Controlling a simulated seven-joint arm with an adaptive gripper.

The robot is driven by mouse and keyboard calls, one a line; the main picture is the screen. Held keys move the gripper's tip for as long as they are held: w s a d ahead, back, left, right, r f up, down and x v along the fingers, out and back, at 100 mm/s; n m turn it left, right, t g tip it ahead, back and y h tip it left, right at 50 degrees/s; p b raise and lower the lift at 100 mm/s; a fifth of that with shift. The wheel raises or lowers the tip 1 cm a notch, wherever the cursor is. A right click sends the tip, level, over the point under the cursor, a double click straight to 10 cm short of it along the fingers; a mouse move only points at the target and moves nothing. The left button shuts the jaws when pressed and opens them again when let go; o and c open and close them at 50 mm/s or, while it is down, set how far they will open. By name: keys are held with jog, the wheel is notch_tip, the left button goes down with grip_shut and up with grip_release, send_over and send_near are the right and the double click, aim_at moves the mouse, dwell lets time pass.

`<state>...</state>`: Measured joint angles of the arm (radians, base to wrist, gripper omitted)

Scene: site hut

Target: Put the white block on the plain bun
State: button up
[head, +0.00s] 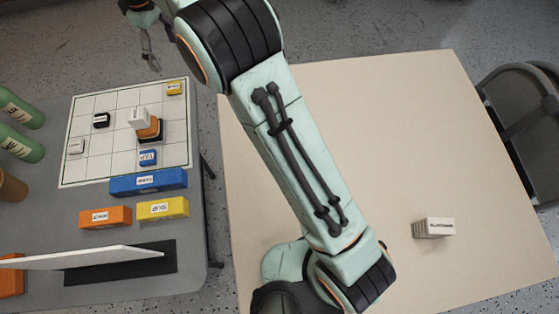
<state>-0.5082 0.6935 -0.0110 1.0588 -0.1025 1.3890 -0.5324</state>
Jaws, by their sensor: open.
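A white block (138,117) with a small label sits on top of an orange block (151,130), over a black piece (152,139), on the white grid board (95,175). Another small white block (76,147) lies on the board's left side. Nothing in view can be clearly told as a plain bun; the labels are too small to read. My gripper (148,52) shows partly at the top left, beyond the board's far edge. It is open, apart from the blocks, and I see nothing in it.
Small black (101,120), blue (148,158) and yellow (174,88) blocks lie on the board. Larger blue (148,183), orange (105,217) and yellow (162,208) blocks lie nearer. A white panel (85,257) and green bottles (22,144) flank them. A labelled pale block (433,227) sits on the beige table (400,120).

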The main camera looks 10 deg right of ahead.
jog(key=s+d+r+m, duration=0.45)
jog(key=s+d, duration=0.25)
jog(key=d, duration=0.4)
jog(key=s+d+f+m, duration=0.2)
jog(key=s+d, duration=0.3)
jog(key=s, duration=0.6)
jog(key=s+d+f+m, duration=0.3)
jog(key=s+d+m, duration=0.2)
jog(key=s, duration=0.6)
jog(key=shift+d+f+y, duration=0.15)
jog(key=shift+d+y, duration=0.15)
jog(key=shift+d, duration=0.3)
